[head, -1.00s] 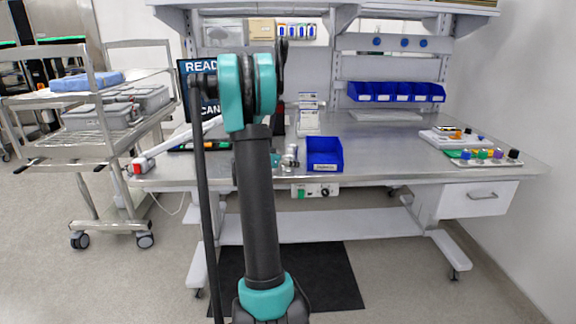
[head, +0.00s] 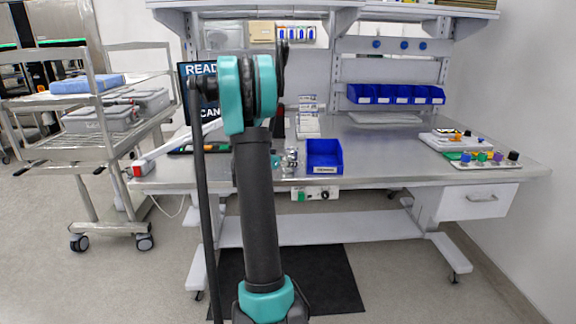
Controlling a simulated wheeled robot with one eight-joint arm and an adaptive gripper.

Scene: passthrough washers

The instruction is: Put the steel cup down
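A small shiny metal shape (head: 291,157), which looks like the steel cup, shows at the front of the bench, just left of a blue bin (head: 324,156). It is too small to tell whether it rests on the bench or is held. My arm stands in front of this area. A small teal part of my arm shows beside the metal shape, on its left. My gripper's fingers cannot be made out; they are hidden behind my arm or too small to see.
The grey workbench (head: 400,165) has free room right of the blue bin. Coloured-knob panels (head: 484,159) stand at its right end. A row of blue bins (head: 396,94) hangs at the back. A dark screen (head: 204,105) stands behind my arm. A wire cart (head: 60,150) is at left.

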